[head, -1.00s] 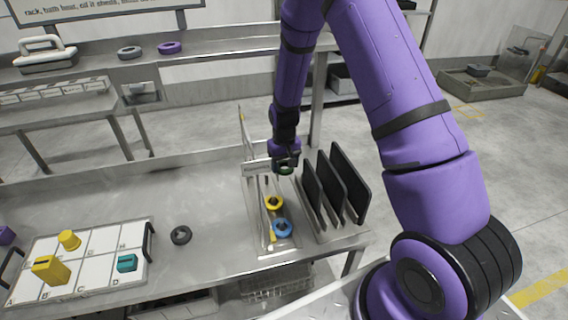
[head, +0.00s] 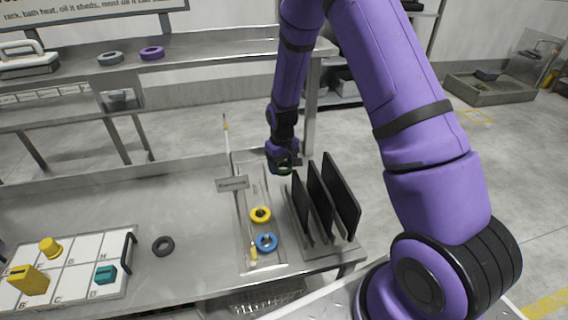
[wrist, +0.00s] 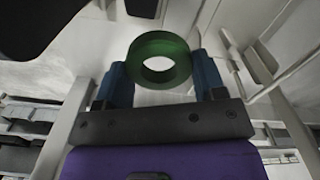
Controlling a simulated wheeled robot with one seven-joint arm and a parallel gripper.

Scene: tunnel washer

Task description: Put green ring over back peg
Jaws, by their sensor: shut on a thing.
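My gripper (head: 284,168) is shut on the green ring (wrist: 143,49), which sits between its two blue fingertips in the wrist view. In the head view the green ring (head: 285,170) is small and dark under the gripper, held up in the air beyond the back end of the narrow metal tray (head: 244,228).
Black upright plates in a rack (head: 333,196) stand right of the tray. A small sign (head: 232,184) and thin rod (head: 227,148) stand at its back left. A dark ring (head: 163,246) and a white lettered board (head: 75,270) lie left on the bench. Purple (head: 151,53) and grey (head: 110,58) rings sit on a shelf.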

